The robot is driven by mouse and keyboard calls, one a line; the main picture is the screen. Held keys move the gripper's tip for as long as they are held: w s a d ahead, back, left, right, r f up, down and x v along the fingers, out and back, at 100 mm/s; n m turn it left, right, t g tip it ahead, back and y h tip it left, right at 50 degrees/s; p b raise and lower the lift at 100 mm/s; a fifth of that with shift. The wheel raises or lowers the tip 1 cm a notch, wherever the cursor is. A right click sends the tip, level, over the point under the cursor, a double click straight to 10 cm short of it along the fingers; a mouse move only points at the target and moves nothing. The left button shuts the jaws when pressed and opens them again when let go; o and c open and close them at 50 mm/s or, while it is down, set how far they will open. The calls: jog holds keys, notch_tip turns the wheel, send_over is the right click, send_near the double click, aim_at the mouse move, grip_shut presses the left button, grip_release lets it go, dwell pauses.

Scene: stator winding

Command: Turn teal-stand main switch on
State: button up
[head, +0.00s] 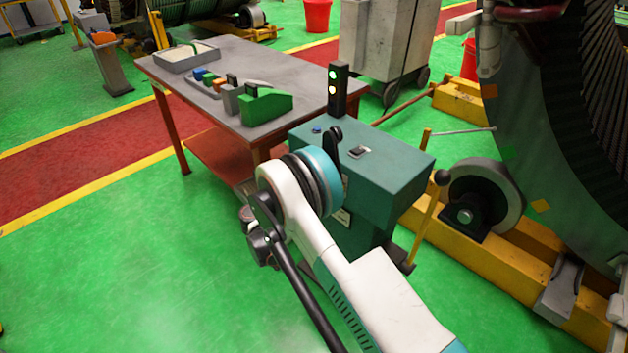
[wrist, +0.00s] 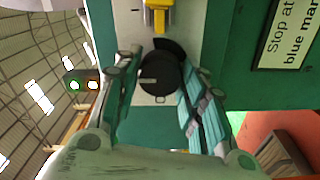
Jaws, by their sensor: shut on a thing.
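The teal stand (head: 385,175) is a boxy cabinet beside the table in the head view. Its main switch looks like a black round knob (wrist: 158,78) on a pale plate (wrist: 150,20) in the wrist view. My gripper (wrist: 158,68) has one finger on each side of this knob and is shut on it. A short light mark shows on the knob. In the head view my own arm hides the gripper and the knob. A signal light (head: 336,88) on the stand shows a green and a pale yellow lamp lit; it also appears in the wrist view (wrist: 84,86).
A yellow part (wrist: 158,15) sits beside the knob on the same plate. A sign (wrist: 290,35) reads "Stop at blue mar…". The table (head: 215,95) with a tray (head: 187,57) and a green block (head: 265,105) stands behind the stand. A large stator (head: 570,130) is at right.

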jog(key=o, duration=1.1)
jog(key=shift+c, duration=0.2)
jog(key=v, duration=1.2)
